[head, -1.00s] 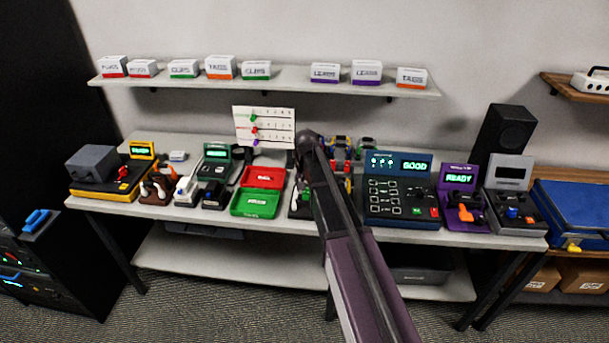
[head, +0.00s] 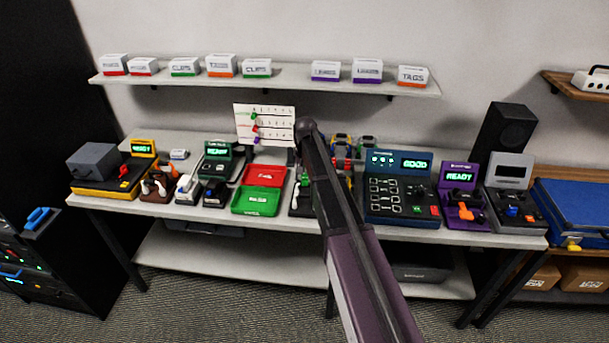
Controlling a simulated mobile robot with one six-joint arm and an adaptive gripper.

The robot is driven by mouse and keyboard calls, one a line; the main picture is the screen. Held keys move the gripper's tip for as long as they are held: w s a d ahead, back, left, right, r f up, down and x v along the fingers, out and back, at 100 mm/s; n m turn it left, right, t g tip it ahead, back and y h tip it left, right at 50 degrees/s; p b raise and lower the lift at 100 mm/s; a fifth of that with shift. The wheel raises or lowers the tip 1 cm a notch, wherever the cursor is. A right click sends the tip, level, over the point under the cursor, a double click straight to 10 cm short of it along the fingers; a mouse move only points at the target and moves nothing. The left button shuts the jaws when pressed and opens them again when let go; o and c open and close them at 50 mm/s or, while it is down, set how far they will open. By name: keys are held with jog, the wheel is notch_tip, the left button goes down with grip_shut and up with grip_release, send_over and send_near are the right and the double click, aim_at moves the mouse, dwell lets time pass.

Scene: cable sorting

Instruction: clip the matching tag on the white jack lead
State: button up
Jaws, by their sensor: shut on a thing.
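My arm reaches up from the bottom over the middle of the bench. Its gripper is hidden behind my own arm links, so its jaws and whatever is between them do not show. I cannot pick out the white jack lead or its matching tag with certainty. A white board (head: 280,112) with rows of marks and green, red and purple pieces stands at the back of the bench. A rack with several coloured parts (head: 341,142) is partly hidden behind my arm.
A red tray (head: 265,175) and a green tray (head: 255,203) lie left of my arm. A blue panel station (head: 402,208) reading GOOD and a purple station (head: 459,174) reading READY stand to the right. Labelled boxes line the shelf (head: 290,83) above.

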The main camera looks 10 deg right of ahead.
aim_at(305, 193)
jog(key=shift+f+b, duration=2.2)
jog(key=shift+f, duration=0.1)
jog(key=shift+f+b, duration=0.95)
jog(key=shift+f, duration=0.05)
dwell(1.6)
jog(key=o, duration=0.9)
jog(key=shift+o, duration=0.2)
jog(key=o, duration=0.3)
jog(key=shift+s, duration=0.1)
jog(key=shift+o, duration=0.2)
jog(key=shift+r, duration=0.1)
jog(key=shift+r+p, duration=3.95)
jog(key=shift+p, duration=0.1)
